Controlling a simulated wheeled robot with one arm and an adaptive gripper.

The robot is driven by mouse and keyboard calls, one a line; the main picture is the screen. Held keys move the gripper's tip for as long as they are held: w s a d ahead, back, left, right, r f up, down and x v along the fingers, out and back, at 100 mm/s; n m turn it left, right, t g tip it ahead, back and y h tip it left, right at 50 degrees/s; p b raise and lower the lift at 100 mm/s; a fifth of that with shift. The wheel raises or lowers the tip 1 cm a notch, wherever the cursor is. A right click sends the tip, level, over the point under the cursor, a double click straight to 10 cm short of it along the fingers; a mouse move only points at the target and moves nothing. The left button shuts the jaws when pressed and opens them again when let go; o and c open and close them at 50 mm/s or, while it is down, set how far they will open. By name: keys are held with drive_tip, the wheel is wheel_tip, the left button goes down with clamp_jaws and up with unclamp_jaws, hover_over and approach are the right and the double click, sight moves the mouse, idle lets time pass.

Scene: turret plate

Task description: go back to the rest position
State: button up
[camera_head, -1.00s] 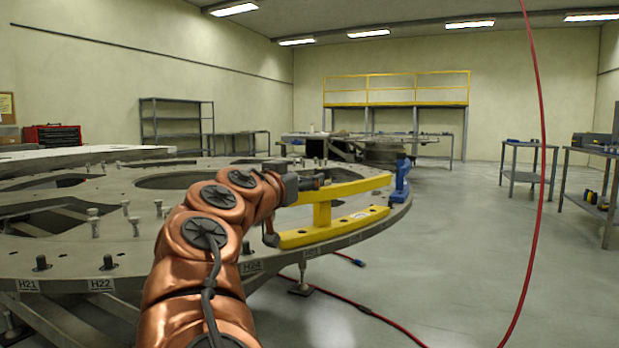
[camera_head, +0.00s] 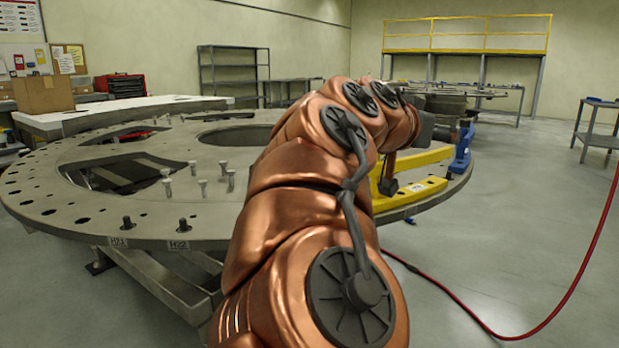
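My copper arm reaches from the bottom of the head view up toward the right side of the turret plate (camera_head: 100,215). My gripper (camera_head: 446,131) is a small dark shape at the arm's end, over or beside the yellow bracket (camera_head: 424,191) at the plate's right edge. The arm hides part of the gripper and part of the bracket. I cannot make out the fingers or whether they hold anything. I cannot tell whether the gripper touches the bracket.
A blue part (camera_head: 463,150) stands at the plate's right rim. Several bolts (camera_head: 203,187) stand up from the plate. A red hose (camera_head: 545,318) runs along the floor and rises at right. Open floor (camera_head: 530,230) lies to the right. A cardboard box (camera_head: 42,93) stands at back left.

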drive_tip(key=s+d+f+n+g+y+p, duration=0.15)
drive_tip(key=s+d+g+y+p, duration=0.5)
drive_tip(key=s+p, duration=0.75)
drive_tip(key=s+a+f+n+g+y+p, duration=0.1)
drive_tip(key=s+a+f+n+g+p, duration=0.1)
drive_tip(key=s+p, duration=0.3)
drive_tip(key=s+a+f+n+g+y+p, duration=0.2)
drive_tip(key=s+a+p, duration=0.3)
drive_tip(key=s, duration=0.4)
drive_tip(key=s+a+f+n+g+y+p, duration=0.2)
drive_tip(key=s+a+f+n+p, duration=0.1)
drive_tip(key=s, duration=0.5)
drive_tip(key=shift+a+n+p, duration=0.15)
drive_tip(key=shift+n+p, duration=0.3)
drive_tip(key=shift+p, duration=0.8)
